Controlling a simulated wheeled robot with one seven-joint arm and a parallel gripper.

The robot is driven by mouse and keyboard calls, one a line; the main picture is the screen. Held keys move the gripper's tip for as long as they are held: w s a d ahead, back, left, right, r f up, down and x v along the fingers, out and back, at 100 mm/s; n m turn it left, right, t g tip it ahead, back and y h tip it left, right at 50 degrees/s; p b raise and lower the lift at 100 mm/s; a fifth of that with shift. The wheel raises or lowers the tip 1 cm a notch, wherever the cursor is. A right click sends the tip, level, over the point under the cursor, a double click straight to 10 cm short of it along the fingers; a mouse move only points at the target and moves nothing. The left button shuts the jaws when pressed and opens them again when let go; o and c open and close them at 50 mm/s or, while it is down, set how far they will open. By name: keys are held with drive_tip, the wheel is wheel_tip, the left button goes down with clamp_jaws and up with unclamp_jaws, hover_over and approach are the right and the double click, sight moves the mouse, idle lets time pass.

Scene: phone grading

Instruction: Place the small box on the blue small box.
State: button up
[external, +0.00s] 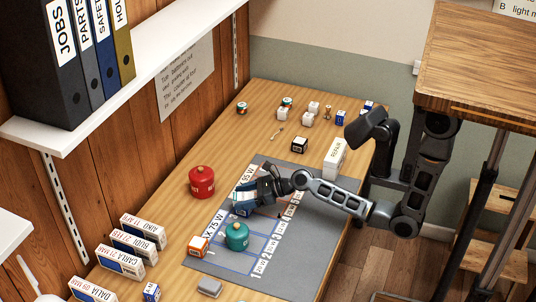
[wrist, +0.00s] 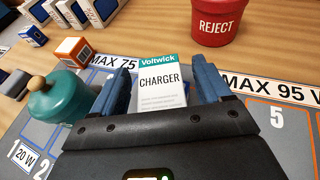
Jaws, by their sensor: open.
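A white box with a teal top band (wrist: 163,90), labelled Voltwick CHARGER, shows between my gripper's blue fingers in the wrist view. My gripper (external: 245,192) is open above the grey mat, one finger on each side of this box; its lower part is hidden. In the wrist view the gripper (wrist: 162,88) shows no clear contact with the box. A small blue box (external: 151,291) stands at the front left of the table; it also shows in the wrist view (wrist: 33,36). A small orange box (external: 198,247) stands near the mat's left edge, also in the wrist view (wrist: 72,51).
A teal lidded pot (external: 237,237) stands on the grey mat (external: 300,245); a red REJECT pot (external: 201,182) stands behind its left edge. White labelled boxes (external: 133,243) line the table's left edge. A REPAIR box (external: 335,158) and several small items stand farther back.

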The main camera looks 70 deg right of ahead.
drive_tip(key=shift+r, duration=0.25)
drive_tip(key=v, duration=1.2)
drive_tip(key=shift+f, duration=0.15)
